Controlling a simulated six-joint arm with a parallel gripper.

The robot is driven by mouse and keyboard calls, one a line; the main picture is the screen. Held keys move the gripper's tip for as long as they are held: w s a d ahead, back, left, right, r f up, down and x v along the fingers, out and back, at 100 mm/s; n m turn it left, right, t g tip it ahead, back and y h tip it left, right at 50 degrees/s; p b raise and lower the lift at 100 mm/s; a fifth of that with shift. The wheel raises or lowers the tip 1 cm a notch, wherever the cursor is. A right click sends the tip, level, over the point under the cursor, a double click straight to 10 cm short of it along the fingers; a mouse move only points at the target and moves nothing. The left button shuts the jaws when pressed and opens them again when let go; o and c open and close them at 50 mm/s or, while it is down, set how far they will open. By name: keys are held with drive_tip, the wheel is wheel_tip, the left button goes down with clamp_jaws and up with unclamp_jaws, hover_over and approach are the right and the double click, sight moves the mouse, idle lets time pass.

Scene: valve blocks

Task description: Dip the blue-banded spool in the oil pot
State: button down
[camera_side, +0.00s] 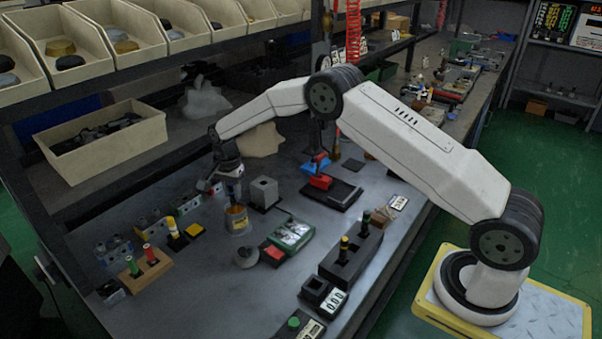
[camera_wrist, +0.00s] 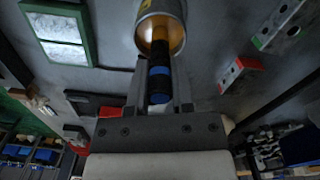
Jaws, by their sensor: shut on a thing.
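The blue-banded spool (camera_wrist: 159,85) is black with a blue band and sits between the fingers of my gripper (camera_wrist: 160,95). My gripper (camera_side: 231,172) is shut on it and points down over the oil pot. The oil pot (camera_side: 238,222) is a small grey metal can with a yellowish label. In the wrist view the pot (camera_wrist: 158,10) shows its open mouth with an amber inside. The spool's far end overlaps that mouth and seems to reach into it. How deep it goes cannot be told.
A grey block (camera_side: 264,191) stands close right of the pot. A green-edged tray (camera_side: 291,234) is at right. A wooden rack (camera_side: 146,268) with red and green spools is at left.

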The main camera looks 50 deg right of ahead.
drive_tip(key=shift+r, duration=2.4)
drive_tip(key=shift+r, duration=0.15)
idle(0.4)
drive_tip(key=shift+r, duration=1.35)
